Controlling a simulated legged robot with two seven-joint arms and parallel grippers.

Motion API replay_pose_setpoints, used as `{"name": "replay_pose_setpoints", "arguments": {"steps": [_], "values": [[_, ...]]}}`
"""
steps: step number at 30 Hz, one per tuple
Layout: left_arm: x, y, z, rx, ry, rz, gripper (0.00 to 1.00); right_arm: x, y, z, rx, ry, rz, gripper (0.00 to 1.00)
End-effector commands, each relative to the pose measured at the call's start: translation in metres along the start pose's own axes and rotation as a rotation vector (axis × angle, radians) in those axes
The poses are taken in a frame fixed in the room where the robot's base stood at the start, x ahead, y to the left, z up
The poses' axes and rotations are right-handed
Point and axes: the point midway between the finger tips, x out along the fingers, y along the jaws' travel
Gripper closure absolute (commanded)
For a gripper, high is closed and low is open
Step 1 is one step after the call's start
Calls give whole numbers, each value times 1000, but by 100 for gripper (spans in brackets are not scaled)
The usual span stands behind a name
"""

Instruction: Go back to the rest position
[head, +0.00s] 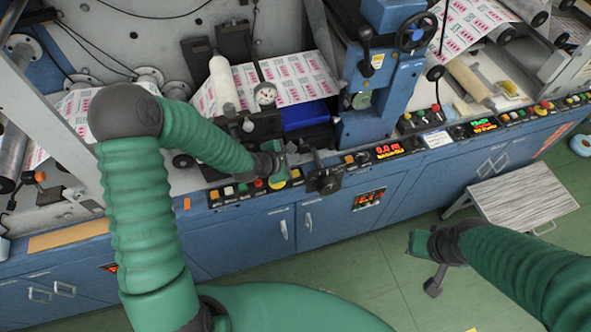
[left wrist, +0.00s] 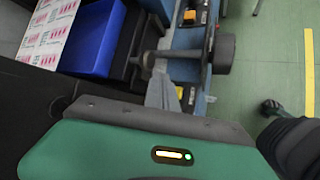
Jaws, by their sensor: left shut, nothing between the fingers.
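My left arm, in green sleeves, reaches over the blue machine's front in the head view. In the left wrist view the left gripper (left wrist: 163,93) shows as narrow grey fingers, shut and empty. Whether it touches the panel I cannot tell. My right gripper (head: 422,244) hangs over the green floor in front of the cabinets, apart from anything. Its fingers are too unclear to judge.
The printed web (head: 300,78) runs over rollers behind the panel. A grey step stool (head: 525,195) stands right of my right gripper. Green floor (head: 370,255) lies open before the cabinets.

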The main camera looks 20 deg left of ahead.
Motion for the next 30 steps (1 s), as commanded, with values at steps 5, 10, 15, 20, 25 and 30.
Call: {"name": "replay_pose_setpoints", "arguments": {"steps": [5,10,15,20,25,30], "values": [[0,0,0,0,0,0,100,1,0,0,0,0,0,100],[0,0,0,0,0,0,100,1,0,0,0,0,0,100],[0,0,0,6,1,-1,100,0,0,0,0,0,0,100],[-20,-14,-4,291,66,-73,100,0,0,0,0,0,0,100],[-88,-42,-20,1012,167,-308,100,0,0,0,0,0,0,100],[-163,-71,-28,1625,98,-560,100,1,0,0,0,0,0,100]]}}
